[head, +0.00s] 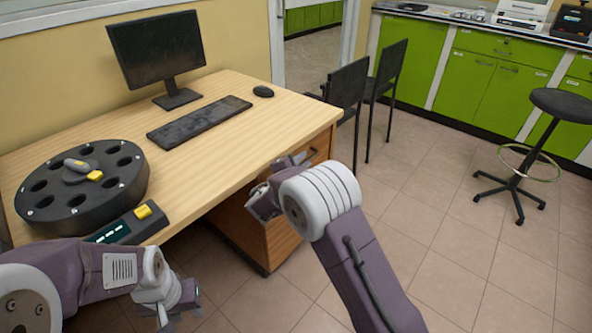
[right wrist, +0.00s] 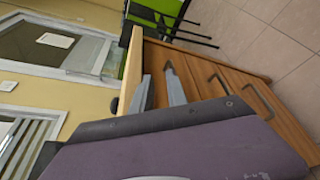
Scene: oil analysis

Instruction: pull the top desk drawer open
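The wooden desk (head: 225,120) has a drawer unit (head: 285,235) under its right end. The top drawer's front (head: 322,146) shows just below the desktop, with a dark handle (head: 313,153); it looks closed. My right gripper (head: 272,187) is close to this drawer front, partly hidden by its own wrist. In the right wrist view its two grey fingers (right wrist: 160,91) are apart, in front of the top drawer. Whether they touch the handle I cannot tell. Lower drawer handles (right wrist: 217,82) show beyond them. My left gripper (head: 178,308) hangs low at the desk's front left; its fingers are unclear.
A black round sample carousel (head: 80,205), a keyboard (head: 198,122), a monitor (head: 157,50) and a mouse (head: 263,91) are on the desk. Black chairs (head: 347,84) stand beyond its right end, and a stool (head: 560,105) further right. The tiled floor (head: 430,215) between is clear.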

